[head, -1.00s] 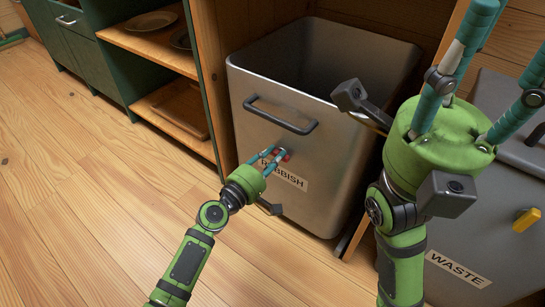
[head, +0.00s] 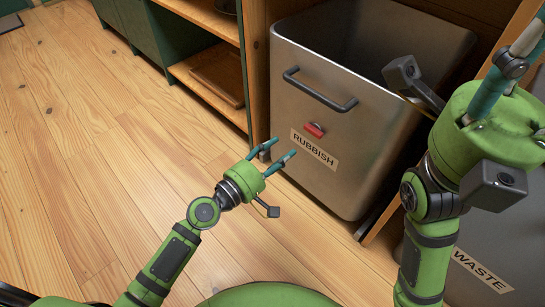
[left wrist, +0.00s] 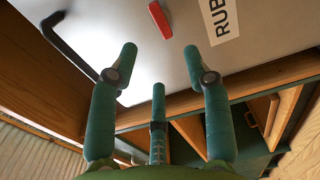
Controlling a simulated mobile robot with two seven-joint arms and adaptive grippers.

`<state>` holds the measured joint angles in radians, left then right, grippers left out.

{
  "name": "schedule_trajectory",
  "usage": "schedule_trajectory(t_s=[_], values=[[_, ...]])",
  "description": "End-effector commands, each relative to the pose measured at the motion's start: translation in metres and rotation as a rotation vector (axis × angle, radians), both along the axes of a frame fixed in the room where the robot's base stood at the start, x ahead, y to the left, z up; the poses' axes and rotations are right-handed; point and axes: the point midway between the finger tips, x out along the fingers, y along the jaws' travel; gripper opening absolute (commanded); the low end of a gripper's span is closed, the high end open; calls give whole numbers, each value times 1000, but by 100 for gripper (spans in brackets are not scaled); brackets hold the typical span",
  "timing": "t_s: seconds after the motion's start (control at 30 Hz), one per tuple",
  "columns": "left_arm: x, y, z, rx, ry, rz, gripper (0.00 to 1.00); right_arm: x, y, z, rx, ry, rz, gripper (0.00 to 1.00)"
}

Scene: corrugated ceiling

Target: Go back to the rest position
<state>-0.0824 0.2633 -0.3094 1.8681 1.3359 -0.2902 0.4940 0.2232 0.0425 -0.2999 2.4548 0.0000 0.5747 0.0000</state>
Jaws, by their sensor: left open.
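My left gripper (head: 281,149) is open and empty. It hangs in front of the grey rubbish bin (head: 400,150), left of its label, and appears apart from it. In the left wrist view its teal fingers (left wrist: 159,62) are spread with nothing between them, and the bin's face (left wrist: 230,70) is beyond. My right gripper (head: 500,112) is large and close at the right. Its fingers run out of the frame, so their tips are hidden.
The bin has a dark handle (head: 318,90), a red piece (head: 314,129) and a RUBBISH label (head: 313,150). A second bin labelled WASTE (head: 482,270) stands at lower right. Wooden shelves (head: 205,75) are behind at left. The wooden floor (head: 80,150) at left is clear.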

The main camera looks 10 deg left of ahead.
Motion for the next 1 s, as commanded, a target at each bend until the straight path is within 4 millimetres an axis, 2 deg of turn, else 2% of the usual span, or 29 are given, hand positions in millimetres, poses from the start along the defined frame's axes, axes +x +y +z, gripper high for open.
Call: schedule_trajectory(t_s=[0.2, 0.77, 0.87, 0.97, 1.0], values=[[-16, 12, 0, 1, 1, 0, 49, 0, 0, 0, 0, -1, 0, 40], [-17, 12, 1, 2, -3, 2, 49, 0, 0, 1, 1, 0, 0, 40], [-17, 13, 16, 39, -50, 27, 49, 4, 1, 3, -5, 25, -2, 40], [-20, 17, 55, 142, -182, 104, 49, 12, 5, 6, -21, 88, -4, 40], [-23, 20, 78, 201, -261, 150, 49, 16, 6, 6, -29, 123, -5, 40]])
